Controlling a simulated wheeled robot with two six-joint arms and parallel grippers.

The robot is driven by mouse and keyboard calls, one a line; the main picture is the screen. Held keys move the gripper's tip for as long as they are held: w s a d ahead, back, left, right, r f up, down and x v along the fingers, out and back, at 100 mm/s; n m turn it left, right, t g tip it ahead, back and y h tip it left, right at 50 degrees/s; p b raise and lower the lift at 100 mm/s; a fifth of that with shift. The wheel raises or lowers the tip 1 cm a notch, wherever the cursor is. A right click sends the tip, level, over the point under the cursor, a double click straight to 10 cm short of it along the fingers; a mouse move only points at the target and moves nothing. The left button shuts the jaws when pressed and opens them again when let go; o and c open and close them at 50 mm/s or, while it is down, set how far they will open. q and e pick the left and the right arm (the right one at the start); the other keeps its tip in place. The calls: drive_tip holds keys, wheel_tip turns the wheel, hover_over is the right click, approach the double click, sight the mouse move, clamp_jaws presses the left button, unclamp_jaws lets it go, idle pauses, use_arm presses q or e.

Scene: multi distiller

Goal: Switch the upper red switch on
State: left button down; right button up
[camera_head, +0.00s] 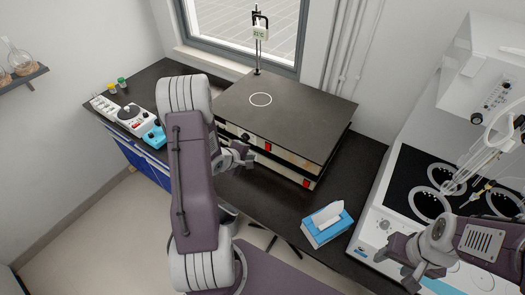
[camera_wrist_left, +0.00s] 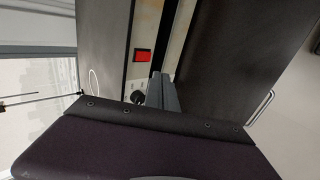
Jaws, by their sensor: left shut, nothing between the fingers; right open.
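The heating unit has a dark flat top (camera_head: 300,115) with a white circle on it. A red switch (camera_head: 268,147) sits on its pale front panel. In the left wrist view a red switch (camera_wrist_left: 143,55) shows beside a dark knob (camera_wrist_left: 135,97). A second red switch (camera_head: 306,183) sits lower and further right in the head view. My left gripper (camera_head: 245,156) is shut and empty in front of the panel, left of the first switch. Its fingers (camera_wrist_left: 161,88) show near the knob; contact cannot be told. My right gripper (camera_head: 408,265) is open at the lower right, away from the switches.
A blue tissue box (camera_head: 327,225) stands on the dark bench right of the heating unit. A white multi-place distiller (camera_head: 380,225) with glassware is at the right. A stirrer and blue item (camera_head: 153,136) stand at the left. A thermometer stand (camera_head: 259,40) rises behind.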

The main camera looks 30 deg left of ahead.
sight(267, 150)
use_arm(q)
drive_tip(key=w+f+p, duration=0.1)
drive_tip(key=w+f, duration=0.3)
drive_tip(key=w, duration=0.4)
drive_tip(key=shift+w+d+f+p, duration=0.25)
drive_tip(key=shift+d+f+p, duration=0.05)
drive_tip(key=shift+d+f, duration=0.05)
